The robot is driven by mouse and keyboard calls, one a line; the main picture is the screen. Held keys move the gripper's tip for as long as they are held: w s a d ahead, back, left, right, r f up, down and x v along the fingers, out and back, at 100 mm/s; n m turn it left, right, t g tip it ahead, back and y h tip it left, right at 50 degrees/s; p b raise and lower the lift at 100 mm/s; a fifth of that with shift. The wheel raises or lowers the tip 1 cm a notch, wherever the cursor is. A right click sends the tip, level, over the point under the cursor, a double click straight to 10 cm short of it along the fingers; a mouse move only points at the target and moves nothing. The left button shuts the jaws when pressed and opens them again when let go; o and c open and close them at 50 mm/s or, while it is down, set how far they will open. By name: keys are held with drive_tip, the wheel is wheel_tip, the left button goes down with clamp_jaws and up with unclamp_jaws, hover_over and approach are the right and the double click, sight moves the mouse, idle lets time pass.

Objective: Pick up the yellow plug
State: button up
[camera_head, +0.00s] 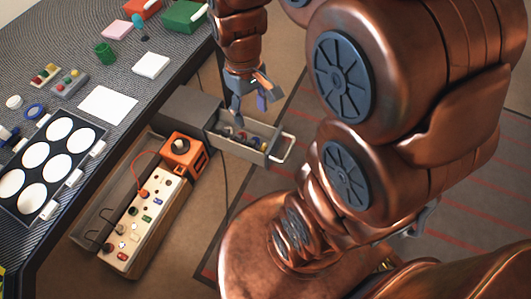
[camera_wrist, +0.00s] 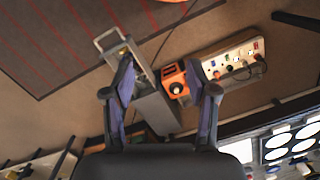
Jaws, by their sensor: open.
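My gripper (camera_head: 249,100) is open and empty, above the pulled-out drawer (camera_head: 285,147). In the wrist view my gripper (camera_wrist: 160,68) has its two fingers spread, the left one overlapping the drawer (camera_wrist: 108,38). Small mixed items lie in the drawer. A small yellowish item (camera_wrist: 122,51) shows near the drawer's handle end in the wrist view; it is too small to tell if it is the yellow plug. A white power strip (camera_head: 120,245) holds several coloured plugs. It also shows in the wrist view (camera_wrist: 222,59).
An orange box with a round knob (camera_head: 183,148) stands between the drawer and the strip. The drawer's handle (camera_head: 288,143) sticks out to the right.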

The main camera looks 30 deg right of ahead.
drive_tip(key=w+d+f+n+b, duration=0.1)
drive_tip(key=w+d+f+b, duration=0.3)
drive_tip(key=f, duration=0.4)
drive_tip(key=w+d+f+b, duration=0.2)
drive_tip(key=w+f+b, duration=0.25)
drive_tip(key=f, duration=0.35)
drive_tip(key=w+d+f+n+b, duration=0.1)
drive_tip(key=w+d+f+b, duration=0.3)
drive_tip(key=f, duration=0.4)
drive_tip(key=n+t+b, duration=0.1)
drive_tip(key=n+b, duration=0.2)
drive_tip(key=b, duration=1.3)
hover_over(265, 144)
drive_tip(key=f, duration=2.3)
drive_tip(key=s+f, duration=0.1)
drive_tip(key=f, duration=1.1)
drive_tip(key=shift+d+f, duration=0.15)
drive_tip(key=shift+f, duration=0.2)
drive_tip(key=shift+w+d+f, duration=0.1)
drive_tip(key=shift+w+f, duration=0.05)
drive_tip(key=shift+f, duration=1.2)
drive_tip(key=f+b, duration=0.1)
drive_tip(key=f, duration=0.1)
drive_tip(key=f+b, duration=0.2)
drive_tip(key=f, duration=0.1)
drive_tip(key=shift+w+a+f+b, duration=0.25)
drive_tip(key=shift+a+f+b, duration=0.05)
drive_tip(key=shift+a, duration=0.05)
drive_tip(key=shift+r, duration=0.1)
drive_tip(key=shift+c, duration=0.2)
